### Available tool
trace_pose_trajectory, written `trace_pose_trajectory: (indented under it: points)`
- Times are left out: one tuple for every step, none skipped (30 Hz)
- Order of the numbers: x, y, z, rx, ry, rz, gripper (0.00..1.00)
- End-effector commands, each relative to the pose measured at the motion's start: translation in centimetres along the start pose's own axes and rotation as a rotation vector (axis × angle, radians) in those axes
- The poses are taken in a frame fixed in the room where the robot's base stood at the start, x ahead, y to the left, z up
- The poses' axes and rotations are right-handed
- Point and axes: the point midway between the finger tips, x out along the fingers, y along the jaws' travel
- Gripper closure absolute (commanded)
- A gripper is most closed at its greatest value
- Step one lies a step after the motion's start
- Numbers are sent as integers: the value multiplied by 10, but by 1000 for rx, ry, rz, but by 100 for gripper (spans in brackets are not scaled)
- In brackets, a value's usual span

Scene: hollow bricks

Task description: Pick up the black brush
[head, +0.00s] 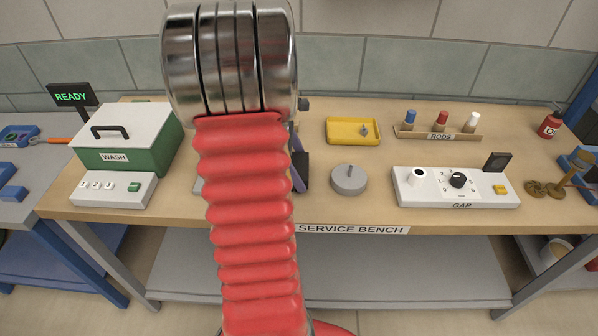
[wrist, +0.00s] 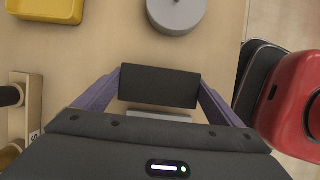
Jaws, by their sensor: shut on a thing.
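My gripper (wrist: 160,82) shows in the wrist view with its two purple fingers shut on the black brush (wrist: 158,92). The brush looks like a plain dark rectangular block lying across between the fingertips, and it is over the wooden service bench. In the head view my red-sleeved arm hides most of the gripper. Only a purple finger (head: 297,150) and part of the dark brush (head: 301,172) show at the arm's right side. I cannot tell whether the brush touches the bench.
A grey round weight (head: 348,180) stands close by on the right, with a yellow tray (head: 352,131) behind it. The GAP device (head: 456,188) is farther right. The green WASH box (head: 128,140) is left. A wooden holder (wrist: 22,100) is at the wrist view's left. A pale strip (wrist: 160,116) shows below the brush.

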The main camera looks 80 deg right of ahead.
Motion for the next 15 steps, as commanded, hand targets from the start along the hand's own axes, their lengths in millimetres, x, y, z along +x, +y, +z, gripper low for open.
trace_pose_trajectory:
  points:
    - [0, 0, 0, 0, 0, 1, 35]
    - [0, 0, 0, 0, 0, 1, 35]
    - [0, 0, 0, 0, 0, 1, 35]
    - [-1, 0, 0, 0, 0, 1, 35]
    - [-2, 0, 1, 0, 0, 1, 35]
    - [-3, 0, 1, 0, 0, 1, 35]
    - [-5, 0, 2, 1, 0, 1, 35]
    - [-7, 0, 3, 1, 0, 1, 35]
    - [-10, 1, 4, 1, 0, 2, 35]
    - [-13, 1, 5, 2, 0, 3, 35]
    - [-17, 1, 7, 3, 1, 4, 35]
    - [-22, 1, 9, 3, 1, 4, 35]
    - [-26, 1, 11, 2, 1, 4, 35]
    - [-31, 1, 13, 2, 1, 4, 35]
    - [-38, 1, 15, 2, 0, 4, 35]
